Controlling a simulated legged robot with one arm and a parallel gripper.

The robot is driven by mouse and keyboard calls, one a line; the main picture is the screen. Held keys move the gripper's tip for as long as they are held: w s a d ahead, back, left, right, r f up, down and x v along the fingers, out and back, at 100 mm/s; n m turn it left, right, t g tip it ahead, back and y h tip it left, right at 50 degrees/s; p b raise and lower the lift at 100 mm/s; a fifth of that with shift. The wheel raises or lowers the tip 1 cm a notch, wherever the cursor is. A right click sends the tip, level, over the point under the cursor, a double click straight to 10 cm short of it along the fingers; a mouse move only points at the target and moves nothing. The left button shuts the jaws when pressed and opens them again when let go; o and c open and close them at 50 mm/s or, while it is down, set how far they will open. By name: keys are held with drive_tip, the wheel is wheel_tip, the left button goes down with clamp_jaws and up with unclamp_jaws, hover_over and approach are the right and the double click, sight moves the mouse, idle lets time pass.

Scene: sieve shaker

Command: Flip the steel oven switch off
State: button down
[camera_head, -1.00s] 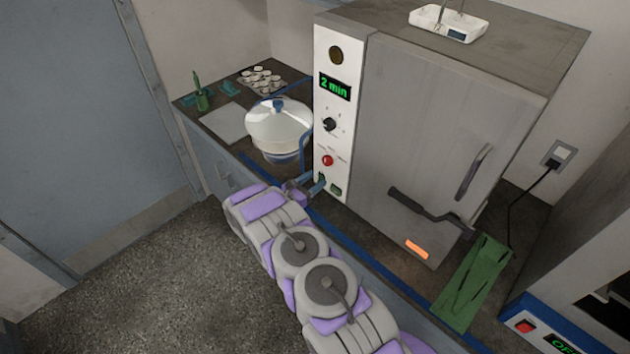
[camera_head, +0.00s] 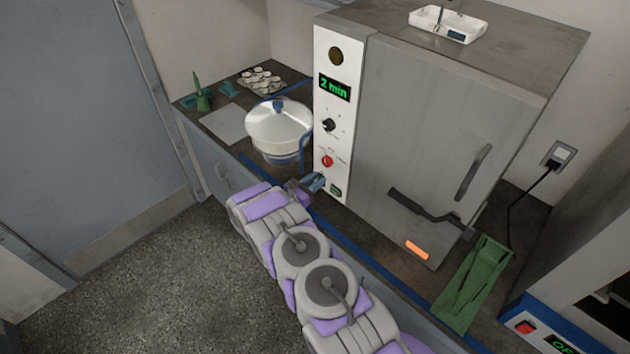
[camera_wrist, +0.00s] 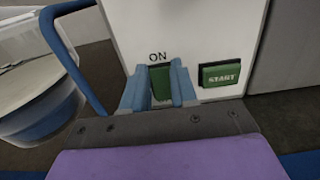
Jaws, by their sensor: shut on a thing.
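The steel oven (camera_head: 430,125) stands on the counter, its door closed and its white control panel (camera_head: 338,60) facing left. The display reads "2 min". In the wrist view the green switch (camera_wrist: 160,84) sits under the label "ON" on the panel, left of a green START button (camera_wrist: 221,74). My gripper (camera_head: 316,183) is at the lower part of the panel. In the wrist view its blue fingers (camera_wrist: 158,90) are on both sides of the switch, shut on it. The fingers cover the switch's side edges.
A white lidded pot (camera_head: 279,128) stands just left of the panel, with a blue bar (camera_wrist: 72,62) close to my gripper's left. A green tray (camera_head: 472,285) lies right of the oven. A white dish (camera_head: 448,24) sits on top.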

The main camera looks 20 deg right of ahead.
drive_tip(key=shift+a+f+t+h+b, duration=0.15)
drive_tip(key=shift+f+t+h+b, duration=0.35)
drive_tip(key=shift+h+b, duration=0.7)
drive_tip(key=shift+a+h+b, duration=0.15)
drive_tip(key=shift+h+b, duration=0.15)
drive_tip(key=shift+b, duration=0.8)
drive_tip(key=shift+r, duration=0.15)
drive_tip(key=c, duration=0.9)
unclamp_jaws()
drive_tip(key=v, duration=0.5)
drive_tip(key=p+v, duration=0.1)
drive_tip(key=v, duration=0.5)
drive_tip(key=p+v, duration=0.1)
drive_tip(key=v, duration=0.5)
drive_tip(key=shift+a+f, duration=0.15)
drive_tip(key=shift+f, duration=0.2)
drive_tip(key=shift+r, duration=0.1)
